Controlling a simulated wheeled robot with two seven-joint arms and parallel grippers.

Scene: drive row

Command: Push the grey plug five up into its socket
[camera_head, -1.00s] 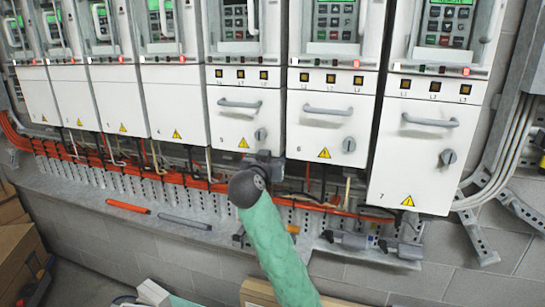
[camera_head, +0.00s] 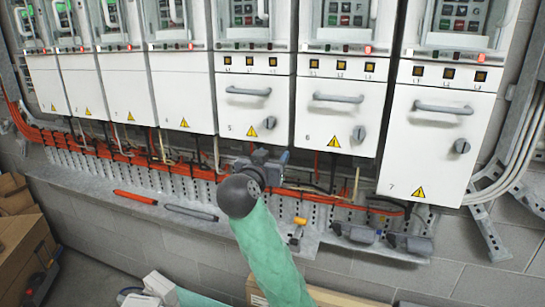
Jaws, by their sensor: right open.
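Drive five (camera_head: 248,105) is a white cabinet front with a handle, a knob and a yellow warning triangle. My right gripper (camera_head: 268,160) is just under its lower edge, at the end of a green-sleeved arm with a dark grey wrist. The gripper is open, but its fingertips are small and partly hidden by the wrist. I cannot make out plug five or its socket; the wrist and gripper cover the area below drive five. My left gripper is not in view.
Two grey plugs (camera_head: 353,232) (camera_head: 409,243) lie on the metal ledge under drives six and seven. An orange pen-like tool (camera_head: 135,197) and a grey one (camera_head: 190,213) lie on the ledge at left. Orange cables (camera_head: 110,155) run along the perforated rail. Cardboard boxes (camera_head: 22,245) stand lower left.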

